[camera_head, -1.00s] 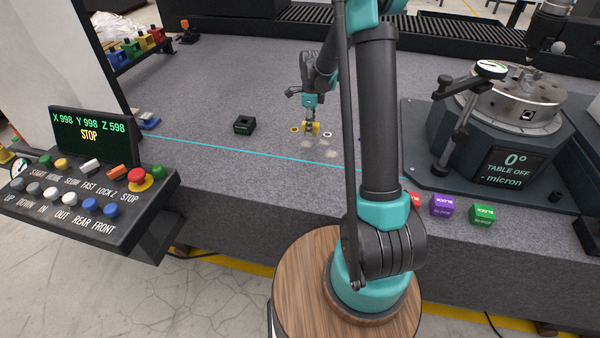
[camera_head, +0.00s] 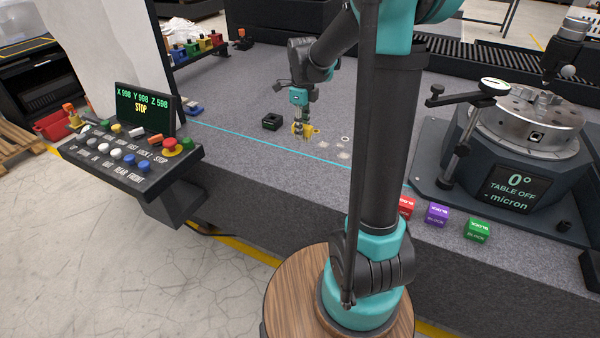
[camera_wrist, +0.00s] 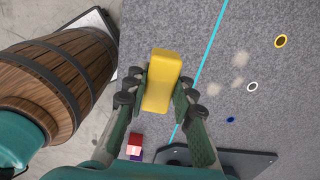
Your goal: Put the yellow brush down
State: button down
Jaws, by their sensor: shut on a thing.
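The yellow brush (camera_wrist: 162,78) shows as a yellow block in the wrist view. My gripper (camera_wrist: 158,92) is shut on it, with one finger along each side. In the head view my gripper (camera_head: 299,121) points down over the grey granite bed (camera_head: 235,85), with the yellow brush (camera_head: 310,131) at its tips. I cannot tell whether the brush touches the granite. Its underside is hidden.
Pale patches (camera_wrist: 238,72), a yellow ring (camera_wrist: 281,41), a white ring (camera_wrist: 252,87) and a cyan line (camera_wrist: 208,50) mark the granite. A black block (camera_head: 272,121) sits left of my gripper. Coloured blocks (camera_head: 437,214) and a rotary table (camera_head: 520,125) stand right.

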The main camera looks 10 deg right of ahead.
notch_tip(320, 180, down, 17)
jog(key=shift+r, duration=0.15)
dwell(0.5)
jog(key=c, duration=1.3)
grip_release()
